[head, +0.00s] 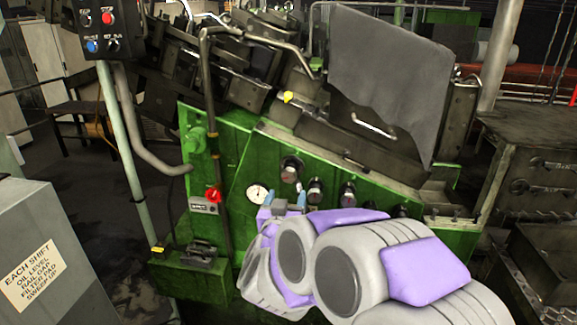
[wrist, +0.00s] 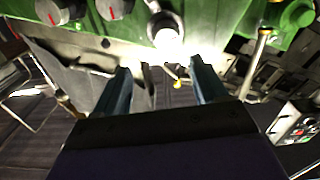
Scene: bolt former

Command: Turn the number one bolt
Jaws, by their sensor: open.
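A row of round dark knobs or bolt heads sits on the green sloping panel in the head view. The leftmost one (head: 291,168) is just above my gripper (head: 285,201); I cannot read any number on it. In the wrist view my gripper (wrist: 160,66) is open and empty, its two blue-grey fingers apart. A brightly lit round fitting (wrist: 165,27) stands beyond and between the fingertips, with no contact visible. It looks like the leftmost knob, seen upside down. Two knobs with red marks, one at the edge (wrist: 60,10) and one nearer (wrist: 114,8), are left of it.
More knobs (head: 315,190) run along the panel to the right, near my arm. A grey cloth (head: 390,75) hangs above. A grey cabinet (head: 45,250) stands at the left front.

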